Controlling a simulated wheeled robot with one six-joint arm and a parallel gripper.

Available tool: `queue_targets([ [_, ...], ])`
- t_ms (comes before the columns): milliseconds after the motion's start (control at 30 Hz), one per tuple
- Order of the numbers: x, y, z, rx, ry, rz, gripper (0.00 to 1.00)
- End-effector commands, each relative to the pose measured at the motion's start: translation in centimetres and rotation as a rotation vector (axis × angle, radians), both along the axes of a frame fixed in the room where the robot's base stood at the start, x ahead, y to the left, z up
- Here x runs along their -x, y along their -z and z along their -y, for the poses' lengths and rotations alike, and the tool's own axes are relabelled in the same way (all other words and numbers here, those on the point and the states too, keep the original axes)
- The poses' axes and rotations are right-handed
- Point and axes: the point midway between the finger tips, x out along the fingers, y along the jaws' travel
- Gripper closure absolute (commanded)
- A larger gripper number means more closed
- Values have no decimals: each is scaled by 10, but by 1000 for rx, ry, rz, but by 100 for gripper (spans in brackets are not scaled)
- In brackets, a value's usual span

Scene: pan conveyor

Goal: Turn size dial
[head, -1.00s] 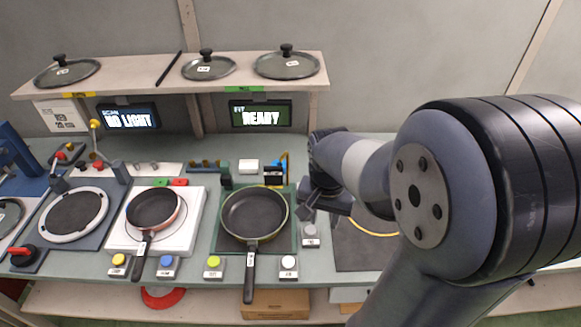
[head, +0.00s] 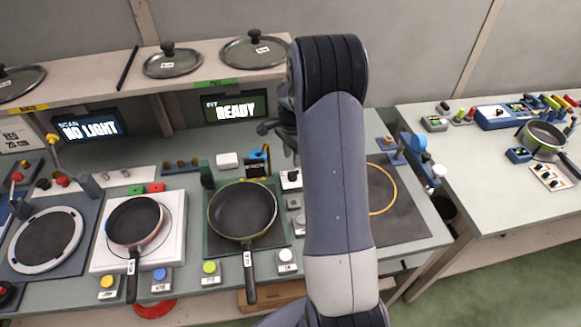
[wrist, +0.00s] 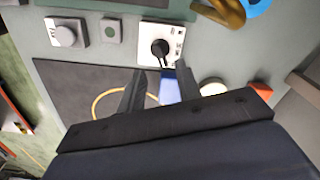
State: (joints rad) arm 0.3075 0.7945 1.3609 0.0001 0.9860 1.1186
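The dial is a black knob on a white plate (wrist: 160,46), at the top middle in the wrist view. What looks like the same dial (head: 291,180) stands right of the green pan station in the head view. My gripper (wrist: 160,83) is open and empty, its two dark fingers pointing at the dial from a little way off. In the head view my gripper (head: 272,128) is partly hidden behind my arm, above the back of the counter. The dial's setting is too small to read.
A green pan (head: 242,209) sits on the green station, and a red pan (head: 134,220) on a white hob. Displays read NO LIGHT (head: 90,130) and READY (head: 236,110). A dark mat (head: 404,218) lies right of my arm. A second table (head: 500,205) stands farther right.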

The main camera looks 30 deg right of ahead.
Motion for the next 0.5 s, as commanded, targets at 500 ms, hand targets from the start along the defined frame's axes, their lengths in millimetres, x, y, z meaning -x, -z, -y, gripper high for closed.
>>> queue_targets([
  [500,1,65,-1,0,-2,-1,67],
])
